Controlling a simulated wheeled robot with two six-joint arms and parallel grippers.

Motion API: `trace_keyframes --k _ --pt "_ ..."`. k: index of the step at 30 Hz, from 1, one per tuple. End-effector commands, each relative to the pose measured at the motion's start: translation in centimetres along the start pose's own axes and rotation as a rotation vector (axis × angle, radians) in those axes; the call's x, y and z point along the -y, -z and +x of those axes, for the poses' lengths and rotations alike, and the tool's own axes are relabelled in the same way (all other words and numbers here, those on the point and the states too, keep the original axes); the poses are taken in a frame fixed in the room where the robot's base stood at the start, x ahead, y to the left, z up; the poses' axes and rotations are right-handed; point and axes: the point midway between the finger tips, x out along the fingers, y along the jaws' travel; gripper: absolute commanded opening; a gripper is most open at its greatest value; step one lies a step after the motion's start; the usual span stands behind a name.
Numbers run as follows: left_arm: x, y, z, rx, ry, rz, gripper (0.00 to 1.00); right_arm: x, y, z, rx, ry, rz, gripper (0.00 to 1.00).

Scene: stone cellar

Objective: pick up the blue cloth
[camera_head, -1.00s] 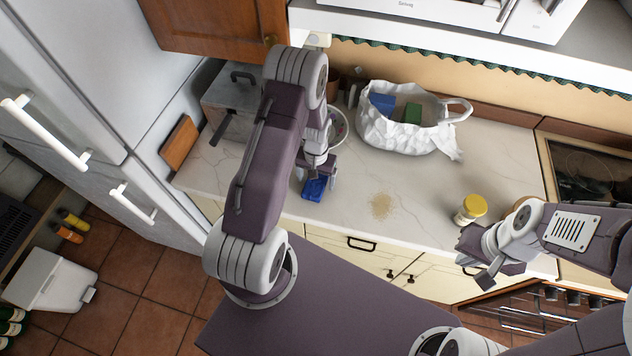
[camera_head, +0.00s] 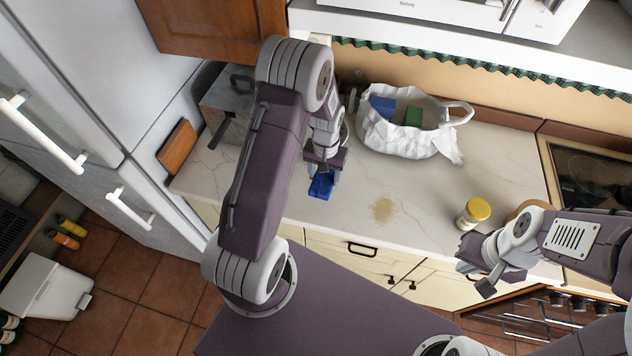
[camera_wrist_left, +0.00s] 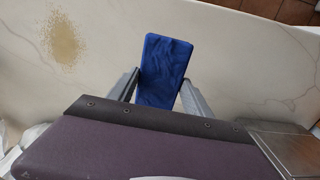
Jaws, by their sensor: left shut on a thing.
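The blue cloth (camera_head: 320,187) is a small folded rectangle at the front part of the pale marble counter, left of the middle. It also shows in the left wrist view (camera_wrist_left: 165,62), flat-looking with light creases. My left gripper (camera_head: 324,172) points down at the cloth and is shut on it, with one finger at each side edge. In the left wrist view my left gripper (camera_wrist_left: 158,92) has the cloth's near part between its fingers. I cannot tell whether the cloth touches the counter. My right gripper (camera_head: 478,268) is off to the right at the counter's front edge; its jaw opening is unclear.
A brown crumb-like stain (camera_head: 383,209) lies right of the cloth. A yellow-lidded jar (camera_head: 474,213) stands near my right gripper. A white bag (camera_head: 392,137) with blue and green items stands at the back. A metal box (camera_head: 221,101) is behind my left arm.

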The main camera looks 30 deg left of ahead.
Motion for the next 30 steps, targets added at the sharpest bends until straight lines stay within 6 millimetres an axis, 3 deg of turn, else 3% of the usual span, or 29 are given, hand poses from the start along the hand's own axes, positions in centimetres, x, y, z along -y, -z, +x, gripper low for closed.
trace_keyframes --k 6,12,23,24,27,30 --pt "-5.2 0.4 -2.8 -0.005 -0.001 0.006 0.20 0.0 -0.2 1.5 0.000 0.000 0.000 0.00" --pt "-8.3 0.5 -4.8 -0.003 -0.001 0.002 0.20 0.0 -0.2 2.0 0.000 0.000 0.000 0.00" --pt "-9.1 0.5 -5.4 0.000 0.000 -0.001 0.20 0.0 -0.2 2.0 0.000 0.000 0.000 0.00" --pt "-9.1 0.5 -5.4 0.000 0.000 -0.001 0.53 0.0 -0.2 2.0 0.000 0.000 0.000 0.00" --pt "-9.0 0.5 -5.4 0.000 0.000 -0.001 0.26 0.0 -0.2 2.0 0.000 0.000 0.000 0.00" --pt "-9.1 0.7 -5.4 0.000 0.000 0.000 0.26 0.0 -0.2 2.0 0.000 0.000 0.000 0.00"
